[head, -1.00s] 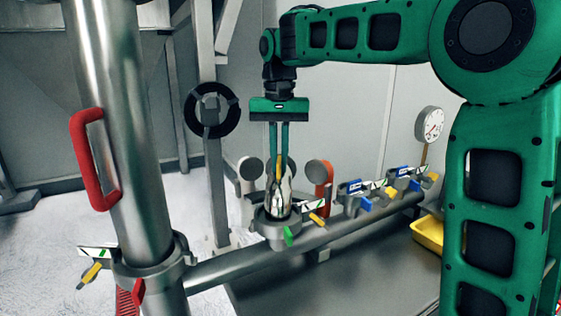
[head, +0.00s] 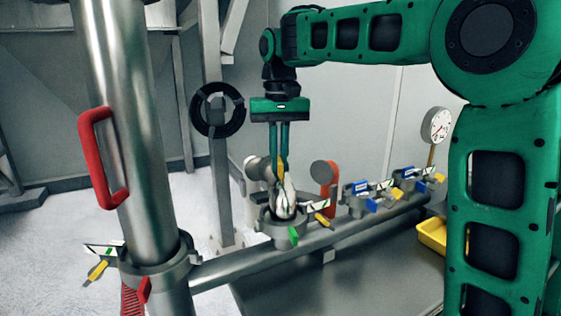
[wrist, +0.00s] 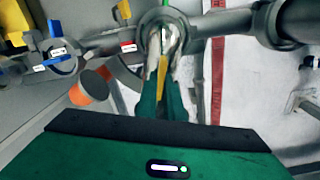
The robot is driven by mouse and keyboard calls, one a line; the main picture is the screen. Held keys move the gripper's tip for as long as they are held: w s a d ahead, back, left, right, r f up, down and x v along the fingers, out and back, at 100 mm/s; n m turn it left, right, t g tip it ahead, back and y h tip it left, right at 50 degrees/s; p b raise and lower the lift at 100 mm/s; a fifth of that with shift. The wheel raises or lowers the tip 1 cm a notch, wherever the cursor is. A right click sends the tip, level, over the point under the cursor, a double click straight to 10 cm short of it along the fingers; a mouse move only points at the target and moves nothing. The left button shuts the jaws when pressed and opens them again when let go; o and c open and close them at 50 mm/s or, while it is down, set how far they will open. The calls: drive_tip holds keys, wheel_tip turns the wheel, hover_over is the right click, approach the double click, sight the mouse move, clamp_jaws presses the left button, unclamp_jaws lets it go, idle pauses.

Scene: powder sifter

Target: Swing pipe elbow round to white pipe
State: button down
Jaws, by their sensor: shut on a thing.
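The polished chrome pipe elbow (head: 285,203) stands in the grey collar with the green lever (head: 268,222) on the horizontal pipe. My gripper (head: 281,170) comes down from above, its fingers shut on a yellow part (head: 283,178) at the elbow's top. The wrist view shows the fingers around this yellow part (wrist: 162,75), with the chrome elbow (wrist: 168,36) just past it. The white pipe (head: 256,172) is behind and left of the elbow, partly hidden by my fingers and the elbow. I cannot tell which way the elbow's open end faces.
An orange pipe (head: 328,184) stands to the right behind the elbow. Blue-levered valves (head: 358,195) and a gauge (head: 436,125) are farther right. A thick steel pipe with a red handle (head: 98,160) rises at the left. A black handwheel (head: 217,110) is behind.

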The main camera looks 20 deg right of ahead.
drive_tip(key=shift+a+f+n, duration=0.15)
drive_tip(key=shift+a+n, duration=0.25)
drive_tip(key=shift+n, duration=0.1)
drive_tip(key=shift+a+n, duration=0.45)
drive_tip(key=shift+n, duration=0.45)
drive_tip(key=shift+s+a, duration=0.1)
drive_tip(key=c, duration=1.8)
unclamp_jaws()
